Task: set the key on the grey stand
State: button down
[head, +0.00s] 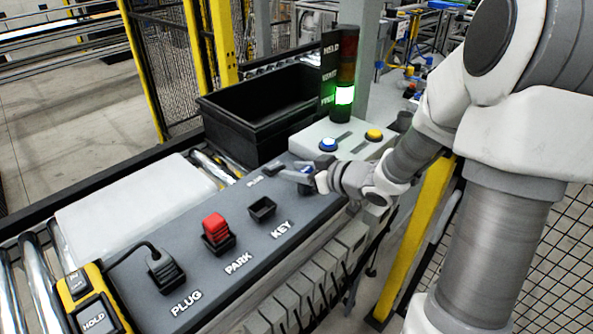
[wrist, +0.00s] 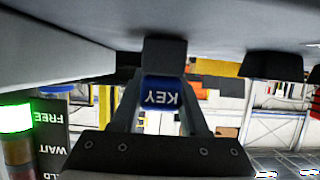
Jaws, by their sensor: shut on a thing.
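The key (wrist: 161,92) is a blue block with white KEY lettering, gripped between the fingers of my gripper (wrist: 160,115). In the head view my gripper (head: 308,175) is low over the far right part of the grey panel (head: 190,265), reaching in from the right. In the wrist view, which is upside down, a dark grey block (wrist: 165,52) on the panel lies directly under the key. It looks like the grey stand. The key's lower end meets or overlaps it in the picture; I cannot tell whether it is seated. My gripper hides most of that spot in the head view.
An empty black holder (head: 262,208) stands by the KEY label. A red piece (head: 215,228) and a corded black plug (head: 165,270) stand in other holders. A white box with buttons (head: 340,142), a lit green lamp (head: 344,95) and a black bin (head: 262,110) are behind.

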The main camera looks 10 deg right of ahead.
jog(key=shift+f, duration=0.2)
jog(key=shift+c, duration=2.1)
grip_release()
jog(key=shift+r, duration=0.1)
jog(key=shift+s+d+r, duration=0.15)
jog(key=shift+d+r, duration=0.05)
jog(key=shift+r, duration=0.1)
jog(key=p+v, duration=0.3)
jog(key=v, duration=0.8)
jog(key=shift+s, duration=0.2)
jog(key=shift+d, duration=0.1)
